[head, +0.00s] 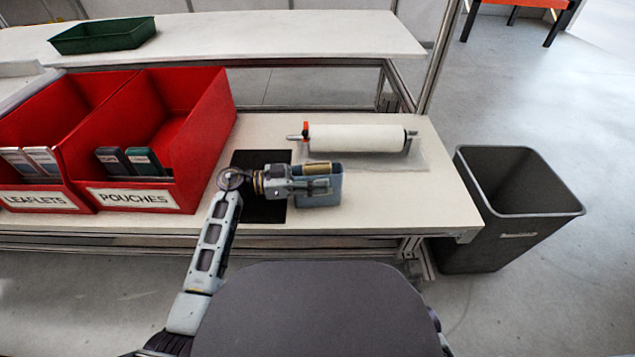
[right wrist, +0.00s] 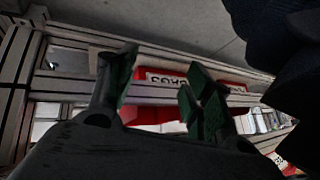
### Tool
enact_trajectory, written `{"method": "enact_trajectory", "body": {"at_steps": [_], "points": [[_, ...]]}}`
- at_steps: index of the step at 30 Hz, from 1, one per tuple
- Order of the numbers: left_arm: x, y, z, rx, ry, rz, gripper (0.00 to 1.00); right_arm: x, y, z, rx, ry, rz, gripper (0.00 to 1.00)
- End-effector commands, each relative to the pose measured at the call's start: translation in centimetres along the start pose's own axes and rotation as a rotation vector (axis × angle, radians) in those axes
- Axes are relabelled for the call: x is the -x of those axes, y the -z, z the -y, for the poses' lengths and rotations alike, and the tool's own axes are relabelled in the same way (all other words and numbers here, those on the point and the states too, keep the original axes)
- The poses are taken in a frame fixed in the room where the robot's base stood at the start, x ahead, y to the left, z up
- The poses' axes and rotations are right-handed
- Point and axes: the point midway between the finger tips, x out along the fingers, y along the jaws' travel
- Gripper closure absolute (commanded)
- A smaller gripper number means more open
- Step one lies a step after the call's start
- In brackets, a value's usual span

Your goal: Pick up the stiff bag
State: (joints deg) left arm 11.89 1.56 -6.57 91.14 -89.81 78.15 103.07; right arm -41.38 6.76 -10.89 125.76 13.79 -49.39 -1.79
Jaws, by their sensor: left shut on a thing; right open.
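A blue-grey stiff bag (head: 320,201) is at the front of the white workbench in the head view, right of a black mat. My left gripper (head: 322,184) reaches over the mat from the left and is shut on the bag. The gripper covers the bag's middle, and I cannot tell whether the bag touches the bench. My right gripper (right wrist: 160,90) is open and empty in the right wrist view, its two green-padded fingers apart, with the bench frame behind them.
Red bins labelled LEAFLETS (head: 62,165) and POUCHES (head: 190,190) stand left on the bench. A white roll (head: 357,139) on a holder lies behind the bag. A grey waste bin (head: 465,225) stands right of the bench. A green tray (head: 103,37) sits on the rear shelf.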

Motion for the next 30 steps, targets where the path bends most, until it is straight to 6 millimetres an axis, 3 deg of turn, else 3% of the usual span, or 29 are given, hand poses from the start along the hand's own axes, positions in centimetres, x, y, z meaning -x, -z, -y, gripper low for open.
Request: {"method": "enact_trajectory", "body": {"at_steps": [10, 13, 30], "points": [[0.0, 1.8, 0.0, -0.003, 0.001, -0.001, 0.85, 1.1, 0.4, 0.1, 0.013, -0.012, 0.033, 0.49], [0.0, 2.8, 0.0, -0.002, 0.000, 0.000, 0.85, 2.3, 1.7, 0.5, 0.026, -0.015, 0.040, 0.49], [0.0, 9.1, 0.0, -0.002, 0.000, 0.000, 0.85, 7.8, 4.4, 0.7, 0.077, -0.072, 0.162, 0.49]]}}
